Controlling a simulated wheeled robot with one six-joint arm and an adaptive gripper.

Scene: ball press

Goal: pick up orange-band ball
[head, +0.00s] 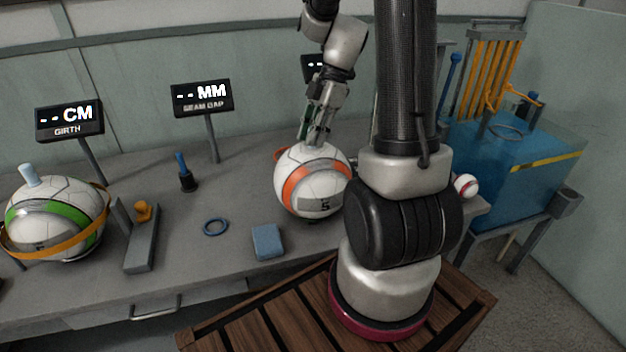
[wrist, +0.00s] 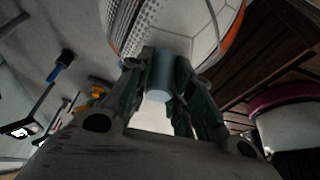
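The orange-band ball (head: 308,196) is white with an orange band and dark seam lines. It stands on the grey bench, partly hidden on its right by my arm. In the wrist view the ball (wrist: 202,22) fills the upper middle, and a light blue peg (wrist: 160,80) sticks out of it toward my camera. My gripper (head: 315,140) is directly above the ball. In the wrist view my gripper's dark green fingers (wrist: 162,62) lie against both sides of the peg with no clear gap. The ball's contact with the bench is partly shadowed.
A green-band ball (head: 62,207) with an orange hoop stands at the left. A blue block (head: 267,241), a blue ring (head: 215,227) and a grey gauge (head: 143,240) lie on the bench. A blue tank (head: 520,150) and baseball (head: 466,185) are at the right.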

